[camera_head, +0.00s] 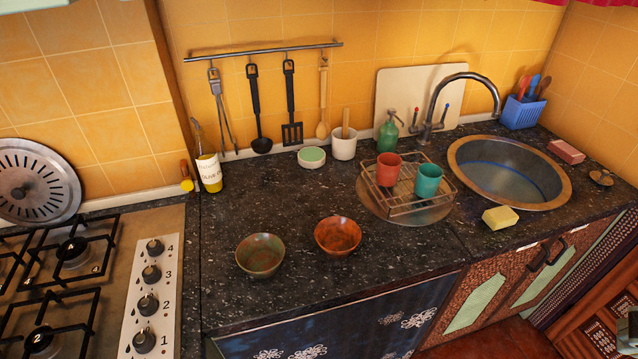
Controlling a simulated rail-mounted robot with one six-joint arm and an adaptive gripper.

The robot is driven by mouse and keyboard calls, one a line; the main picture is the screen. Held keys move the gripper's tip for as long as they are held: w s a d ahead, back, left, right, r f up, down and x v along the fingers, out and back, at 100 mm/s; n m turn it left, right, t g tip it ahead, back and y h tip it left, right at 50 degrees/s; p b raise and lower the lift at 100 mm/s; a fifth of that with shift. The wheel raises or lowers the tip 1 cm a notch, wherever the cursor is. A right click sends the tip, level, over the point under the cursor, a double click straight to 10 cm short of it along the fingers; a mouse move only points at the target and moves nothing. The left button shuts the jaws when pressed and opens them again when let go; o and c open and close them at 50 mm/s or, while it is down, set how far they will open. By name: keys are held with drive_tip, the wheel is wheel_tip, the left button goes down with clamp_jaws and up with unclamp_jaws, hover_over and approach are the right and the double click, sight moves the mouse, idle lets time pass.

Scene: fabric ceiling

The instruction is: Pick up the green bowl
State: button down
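The green bowl (261,256) is a dull green bowl with a brownish inside. It stands upright on the dark speckled countertop, left of an orange-brown bowl (338,235), with a small gap between them. It looks empty and nothing covers it. My gripper is not clearly visible in the head view. A small dark piece at the lower right edge is too cut off to identify.
The stove (90,285) with its knobs lies left of the bowls. A wire rack (408,197) with a red cup (388,168) and a teal cup (428,181) stands to the right, before the sink (510,172). A bottle (208,170) stands behind. The counter's front left is clear.

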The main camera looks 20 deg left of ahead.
drive_tip(key=c, duration=3.3)
unclamp_jaws()
drive_tip(key=shift+c, duration=0.2)
drive_tip(key=o, duration=2.6)
drive_tip(key=shift+c, duration=0.2)
drive_tip(key=shift+s, duration=0.15)
